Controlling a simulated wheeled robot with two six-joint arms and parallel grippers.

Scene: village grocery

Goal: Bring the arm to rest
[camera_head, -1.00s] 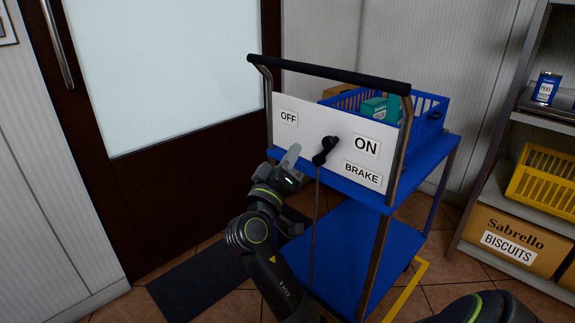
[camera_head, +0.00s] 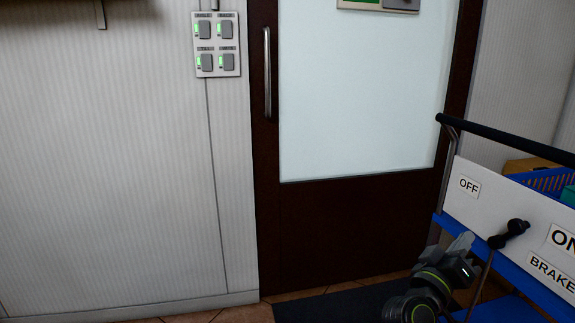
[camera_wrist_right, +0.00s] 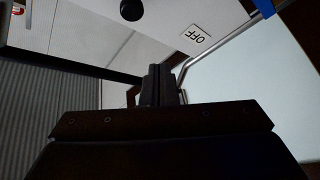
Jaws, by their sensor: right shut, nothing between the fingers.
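My right gripper (camera_head: 466,246) is at the lower right of the head view, in front of the blue trolley's white brake panel (camera_head: 486,206). It is shut and empty, a little left of the black brake lever (camera_head: 510,233). The lever's knob lies between the OFF label and the ON label. In the right wrist view my right gripper's fingers (camera_wrist_right: 163,72) are together, with the black knob (camera_wrist_right: 131,9) and the OFF label (camera_wrist_right: 197,34) beyond them. My left gripper is not in the head view.
A brown door (camera_head: 345,225) with a frosted pane and a vertical handle (camera_head: 267,75) stands in the middle. A switch panel (camera_head: 217,45) is on the wall to its left. A dark mat (camera_head: 335,304) lies on the tiles. The trolley's black push bar (camera_head: 500,137) rises at the right.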

